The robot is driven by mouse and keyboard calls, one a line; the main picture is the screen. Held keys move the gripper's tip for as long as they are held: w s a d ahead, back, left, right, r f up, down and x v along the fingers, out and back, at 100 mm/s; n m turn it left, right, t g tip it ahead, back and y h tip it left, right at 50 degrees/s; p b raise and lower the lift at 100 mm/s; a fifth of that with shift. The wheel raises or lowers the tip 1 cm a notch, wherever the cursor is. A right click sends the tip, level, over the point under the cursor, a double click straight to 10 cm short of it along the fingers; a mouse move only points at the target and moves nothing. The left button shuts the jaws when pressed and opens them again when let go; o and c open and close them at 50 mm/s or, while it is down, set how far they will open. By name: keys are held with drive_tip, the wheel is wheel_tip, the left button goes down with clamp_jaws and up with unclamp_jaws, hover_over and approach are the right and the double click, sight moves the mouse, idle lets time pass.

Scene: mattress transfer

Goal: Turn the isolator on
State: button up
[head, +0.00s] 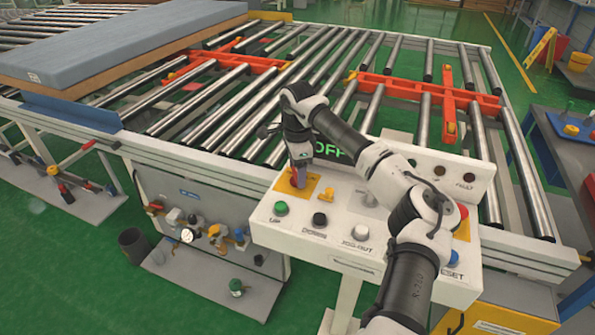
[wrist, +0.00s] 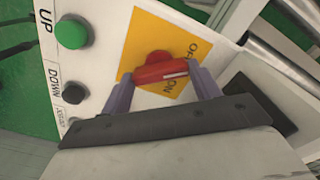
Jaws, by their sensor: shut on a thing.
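The isolator is a red rotary handle (wrist: 160,68) on a yellow plate (wrist: 140,38), which also shows in the head view (head: 284,187) at the console's left end. The plate carries OFF and ON lettering. In the wrist view, the handle's white mark lies toward the right, between the two words. My gripper (wrist: 163,88) is shut on the red handle, one finger at each side. In the head view my gripper (head: 298,178) points down over the plate and mostly hides the handle. A green OFF display (head: 328,150) is lit behind, partly covered by my arm.
The white console (head: 330,240) bears a green UP button (head: 281,208), a black DOWN button (head: 320,219), a white jog button (head: 361,232) and a blue RESET button (head: 450,257). A roller conveyor (head: 290,80) stands behind. A blue-grey mattress (head: 130,40) lies at the far left.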

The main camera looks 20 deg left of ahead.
drive_tip(key=m+b, duration=0.2)
drive_tip(key=m, duration=0.2)
drive_tip(key=shift+m, duration=0.3)
drive_tip(key=m+b, duration=0.1)
drive_tip(key=m, duration=0.2)
drive_tip(key=shift+m+b, duration=0.3)
drive_tip(key=shift+b, duration=0.1)
drive_tip(key=m+b, duration=0.1)
drive_tip(key=m, duration=0.3)
drive_tip(key=shift+m+b, duration=0.7)
drive_tip(key=shift+m, duration=1.3)
drive_tip(key=shift+r, duration=0.1)
drive_tip(key=o, duration=1)
wheel_tip(320, 180, up, 14)
drive_tip(key=shift+f+b, duration=0.15)
drive_tip(key=shift+b, duration=0.95)
